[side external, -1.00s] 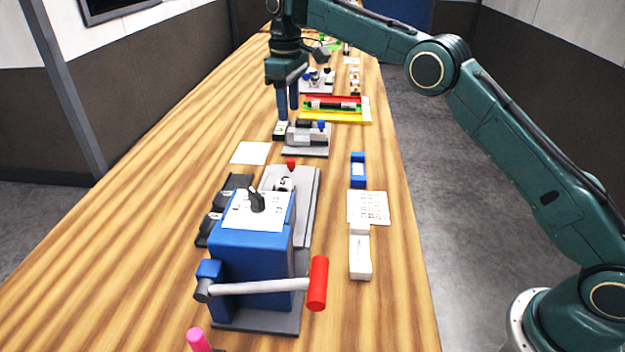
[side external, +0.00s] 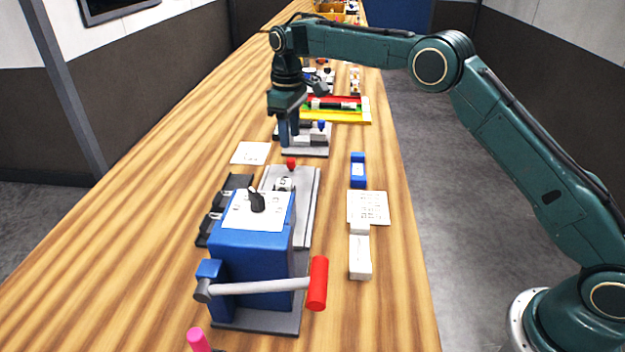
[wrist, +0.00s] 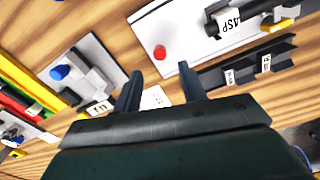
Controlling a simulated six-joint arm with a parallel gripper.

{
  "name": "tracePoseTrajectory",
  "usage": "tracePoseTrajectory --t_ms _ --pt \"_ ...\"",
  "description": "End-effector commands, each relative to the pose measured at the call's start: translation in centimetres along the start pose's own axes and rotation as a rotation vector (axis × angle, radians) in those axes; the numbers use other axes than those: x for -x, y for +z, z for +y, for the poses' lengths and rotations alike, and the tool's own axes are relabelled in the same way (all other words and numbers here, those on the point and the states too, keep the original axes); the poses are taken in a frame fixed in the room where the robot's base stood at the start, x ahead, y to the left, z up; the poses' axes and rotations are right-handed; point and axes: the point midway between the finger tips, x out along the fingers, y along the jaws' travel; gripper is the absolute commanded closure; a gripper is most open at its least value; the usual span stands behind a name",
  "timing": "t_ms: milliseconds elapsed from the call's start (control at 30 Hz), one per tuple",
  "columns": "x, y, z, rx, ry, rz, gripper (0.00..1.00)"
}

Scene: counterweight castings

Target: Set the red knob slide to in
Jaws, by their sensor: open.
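The red knob (side external: 291,164) stands at the far end of a grey base plate (side external: 308,200). In the wrist view the red knob (wrist: 160,52) sits near the end of the pale plate (wrist: 180,28), just beyond the fingertips. My gripper (side external: 289,143) points down behind the knob in the side view, apart from it. In the wrist view my gripper (wrist: 160,74) is open, with nothing between its fingers. The slide's track and its in or out marking cannot be made out.
A blue box (side external: 250,255) with a red-handled lever (side external: 318,284) stands near the camera. A blue-knobbed device (side external: 313,140) is beside the gripper in the side view. A white card (side external: 250,153) lies to the left. Bare wood lies along the left.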

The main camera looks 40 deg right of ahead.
Motion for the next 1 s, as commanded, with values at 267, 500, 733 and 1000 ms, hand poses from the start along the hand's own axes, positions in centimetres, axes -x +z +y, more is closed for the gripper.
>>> tracePoseTrajectory --t_ms 267,500,733,1000 --pt "-4.3 0.1 0.0 0.000 -0.002 -0.004 0.59" --pt "-6.5 0.0 0.0 0.000 -0.001 -0.001 0.59" --pt "-7.1 0.0 0.0 0.000 0.000 0.000 0.59" --pt "-7.1 0.0 0.0 0.000 0.000 0.000 0.75"
